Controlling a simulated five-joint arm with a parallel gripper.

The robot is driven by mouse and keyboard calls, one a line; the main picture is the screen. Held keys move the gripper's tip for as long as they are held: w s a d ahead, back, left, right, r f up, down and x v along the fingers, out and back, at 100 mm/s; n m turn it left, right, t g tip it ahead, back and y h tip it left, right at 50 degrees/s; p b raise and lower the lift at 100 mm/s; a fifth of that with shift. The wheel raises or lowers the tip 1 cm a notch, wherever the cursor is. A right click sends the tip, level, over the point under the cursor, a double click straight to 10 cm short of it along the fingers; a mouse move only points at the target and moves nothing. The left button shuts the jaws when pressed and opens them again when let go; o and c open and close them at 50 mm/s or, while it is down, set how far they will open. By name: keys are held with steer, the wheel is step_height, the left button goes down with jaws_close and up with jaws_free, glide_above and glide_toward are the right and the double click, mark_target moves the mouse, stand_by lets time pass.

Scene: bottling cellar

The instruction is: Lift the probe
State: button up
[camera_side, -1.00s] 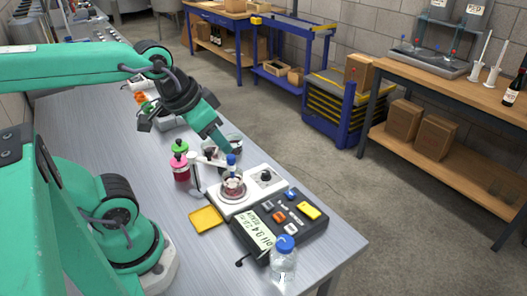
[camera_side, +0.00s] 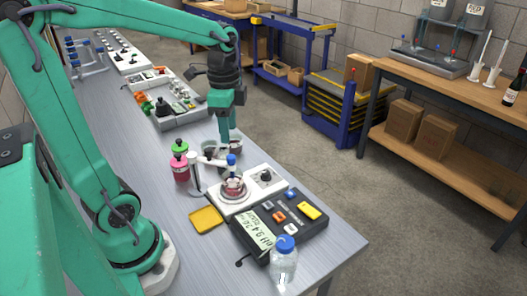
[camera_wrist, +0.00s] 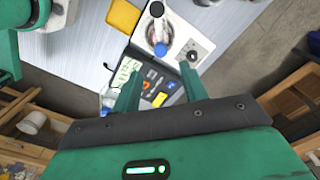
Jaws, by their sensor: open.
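The probe (camera_side: 231,161) shows as a blue cap held upright at the white holder arm (camera_side: 212,160), above a small glass beaker (camera_side: 233,188) of reddish liquid on the white stirrer (camera_side: 255,185). Its lower part is hard to make out. In the wrist view the blue cap (camera_wrist: 160,49) lies just beyond the gap between my fingertips. My gripper (camera_side: 226,142) points down behind the probe in the side view, apart from it. In the wrist view my gripper (camera_wrist: 157,82) has its two fingers spread and nothing between them.
The meter (camera_side: 280,222) stands in front of the stirrer, with a clear blue-capped bottle (camera_side: 283,264) near it. A yellow pad (camera_side: 206,220) lies to the left. A pink bottle (camera_side: 181,170) stands behind that. A grey tray of parts (camera_side: 180,112) is farther back.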

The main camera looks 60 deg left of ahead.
mark_target(231, 156)
steer(key=shift+a, duration=0.15)
steer(key=shift+f, duration=0.15)
steer(key=shift+f, duration=3.8)
